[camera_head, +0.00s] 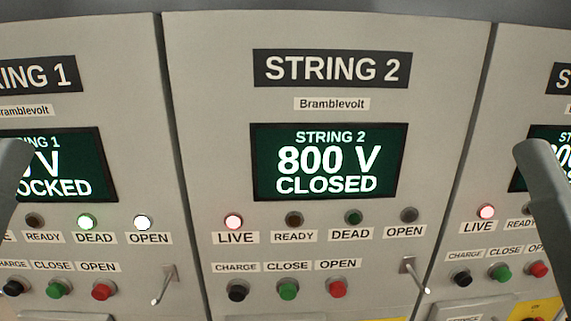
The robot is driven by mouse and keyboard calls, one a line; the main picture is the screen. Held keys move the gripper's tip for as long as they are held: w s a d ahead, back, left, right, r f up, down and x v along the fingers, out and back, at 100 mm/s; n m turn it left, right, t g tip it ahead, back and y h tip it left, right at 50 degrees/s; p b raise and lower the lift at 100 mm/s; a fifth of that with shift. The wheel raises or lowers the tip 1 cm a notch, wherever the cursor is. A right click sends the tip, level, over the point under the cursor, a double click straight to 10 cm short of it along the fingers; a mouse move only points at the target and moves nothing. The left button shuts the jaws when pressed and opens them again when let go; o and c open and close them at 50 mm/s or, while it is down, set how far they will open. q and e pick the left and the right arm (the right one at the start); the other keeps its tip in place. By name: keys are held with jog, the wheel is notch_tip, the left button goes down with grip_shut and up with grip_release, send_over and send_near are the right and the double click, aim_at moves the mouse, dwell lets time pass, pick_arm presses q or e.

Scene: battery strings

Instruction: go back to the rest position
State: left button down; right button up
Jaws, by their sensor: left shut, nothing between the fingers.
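My left gripper (10,170) is at the left edge, in front of the STRING 1 panel and over part of its screen. Only a dark grey part shows; it is shut, and nothing is seen held. A grey part of my right arm (546,185) stands at the right edge, over the screen of the panel there. My right gripper itself is not seen. Both arm parts stand apart from the STRING 2 panel (220,120) in the middle.
The STRING 2 screen (328,162) reads 800 V CLOSED, with the LIVE lamp (234,222) lit. The STRING 1 screen (80,170) ends in OCKED; its DEAD and OPEN lamps glow. Small metal levers (164,285) (414,275) stick out. The middle is free.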

notch_tip(320, 180, up, 22)
jog(key=p, duration=1.9)
notch_tip(320, 180, down, 36)
jog(key=b, duration=3.6)
jog(key=shift+f+b, duration=0.15)
jog(key=shift+b, duration=0.25)
